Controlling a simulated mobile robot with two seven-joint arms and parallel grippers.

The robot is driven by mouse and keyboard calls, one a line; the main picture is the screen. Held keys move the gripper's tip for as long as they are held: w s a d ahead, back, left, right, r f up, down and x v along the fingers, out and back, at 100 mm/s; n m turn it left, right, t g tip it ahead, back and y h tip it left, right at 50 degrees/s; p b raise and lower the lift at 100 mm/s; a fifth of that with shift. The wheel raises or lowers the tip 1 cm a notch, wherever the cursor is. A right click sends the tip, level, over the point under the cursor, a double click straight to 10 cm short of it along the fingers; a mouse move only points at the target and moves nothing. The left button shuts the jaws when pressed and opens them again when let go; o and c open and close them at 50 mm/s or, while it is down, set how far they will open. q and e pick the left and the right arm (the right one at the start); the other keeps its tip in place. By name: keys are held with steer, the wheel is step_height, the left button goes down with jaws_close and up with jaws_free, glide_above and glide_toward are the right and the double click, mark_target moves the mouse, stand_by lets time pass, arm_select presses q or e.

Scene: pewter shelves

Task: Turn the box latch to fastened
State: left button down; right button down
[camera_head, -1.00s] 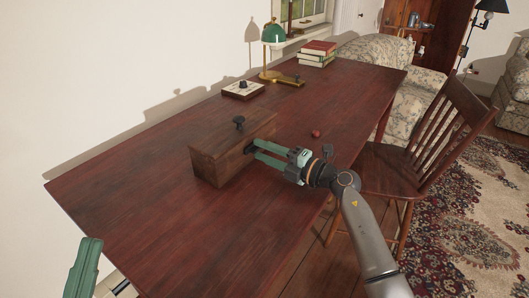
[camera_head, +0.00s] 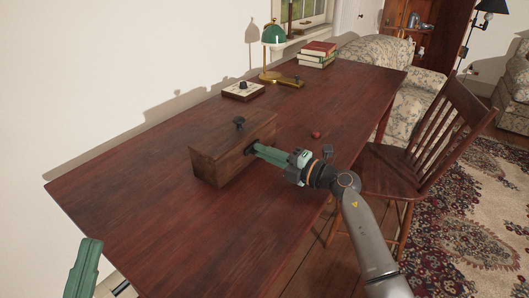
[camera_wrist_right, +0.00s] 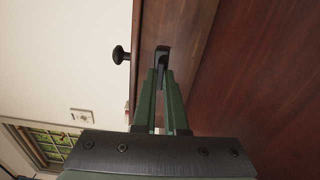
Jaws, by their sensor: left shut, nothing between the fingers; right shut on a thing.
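A brown wooden box (camera_head: 217,160) with a dark knob (camera_head: 239,122) on top stands on the desk. In the right wrist view the box (camera_wrist_right: 180,22) fills the upper middle and its knob (camera_wrist_right: 121,55) sticks out to the left. A dark latch (camera_wrist_right: 162,53) is on the box's face. My right gripper (camera_head: 256,148) is at that face, shut on the latch; its fingertips (camera_wrist_right: 160,78) are at the latch in the wrist view. The fingers partly hide the latch. My left gripper (camera_head: 91,243) is shut and empty at the lower left, away from the box.
The wooden desk (camera_head: 130,195) has free room left of the box. A chair (camera_head: 420,150) is at the right.

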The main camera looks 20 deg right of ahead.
steer(key=n, duration=0.2)
steer(key=shift+n, duration=0.4)
steer(key=shift+f+n, duration=0.1)
steer(key=shift+n, duration=0.8)
steer(key=n+b, duration=0.1)
steer(key=n, duration=0.1)
steer(key=shift+n, duration=0.4)
arm_select(q)
steer(key=s+r+m+h, duration=0.4)
arm_select(e)
steer(key=shift+n, duration=0.5)
steer(key=n+b, duration=0.3)
steer(key=n, duration=0.3)
arm_select(q)
steer(key=shift+n, duration=0.7)
steer(key=shift+w+d+f+b, duration=0.15)
steer(key=shift+f+b, duration=0.1)
steer(key=shift+f, duration=0.5)
steer(key=shift+w+d+f+b, duration=0.1)
steer(key=shift+d+f+b, duration=0.1)
steer(key=shift+f, duration=0.5)
steer(key=shift+w+d+f+b, duration=0.1)
steer(key=shift+f+b, duration=0.15)
steer(key=shift+f, duration=0.5)
arm_select(e)
steer(key=shift+n, duration=1.4)
